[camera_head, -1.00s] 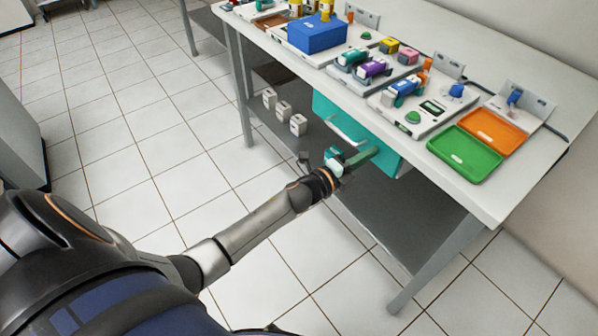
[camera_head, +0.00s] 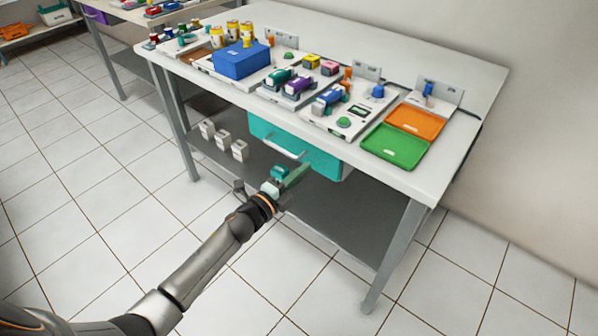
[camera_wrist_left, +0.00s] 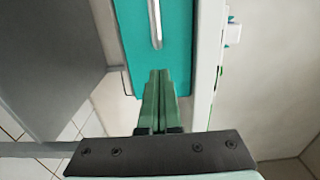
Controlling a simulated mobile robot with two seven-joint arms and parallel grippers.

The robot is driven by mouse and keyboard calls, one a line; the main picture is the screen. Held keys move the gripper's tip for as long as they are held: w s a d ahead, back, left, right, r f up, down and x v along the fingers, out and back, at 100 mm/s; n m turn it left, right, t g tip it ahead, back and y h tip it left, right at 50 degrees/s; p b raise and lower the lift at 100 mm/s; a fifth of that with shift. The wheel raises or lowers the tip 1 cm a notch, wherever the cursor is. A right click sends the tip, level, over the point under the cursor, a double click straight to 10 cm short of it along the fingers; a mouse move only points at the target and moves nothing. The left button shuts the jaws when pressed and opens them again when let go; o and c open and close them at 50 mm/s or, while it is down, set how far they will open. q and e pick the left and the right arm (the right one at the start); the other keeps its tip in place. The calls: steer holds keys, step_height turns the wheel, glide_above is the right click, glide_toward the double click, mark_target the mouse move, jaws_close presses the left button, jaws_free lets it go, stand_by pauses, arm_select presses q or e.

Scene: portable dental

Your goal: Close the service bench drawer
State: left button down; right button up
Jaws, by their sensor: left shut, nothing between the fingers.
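The service bench (camera_head: 440,170) is white-topped on grey legs. Its teal drawer (camera_head: 322,161) hangs under the top, with a pale bar handle (camera_head: 277,147) on the front. How far the drawer stands out is hard to tell. In the left wrist view the drawer front (camera_wrist_left: 185,45) and handle (camera_wrist_left: 155,22) lie just beyond the fingertips. My left gripper (camera_head: 304,170) is shut and empty, its green fingers pointing at the drawer front, right of the handle in the head view. The fingers also show in the wrist view (camera_wrist_left: 159,74); contact cannot be told. My right gripper is not in view.
A blue box (camera_head: 241,61), several small devices, an orange tray (camera_head: 415,121) and a green tray (camera_head: 394,146) stand on the bench top. Several white blocks (camera_head: 239,150) sit on the grey lower shelf (camera_head: 345,218). Tiled floor in front is open.

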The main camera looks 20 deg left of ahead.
arm_select(q)
steer(key=p+v, duration=0.1)
steer(key=v, duration=0.9)
steer(key=shift+s+a, duration=0.2)
steer(key=shift+s, duration=0.1)
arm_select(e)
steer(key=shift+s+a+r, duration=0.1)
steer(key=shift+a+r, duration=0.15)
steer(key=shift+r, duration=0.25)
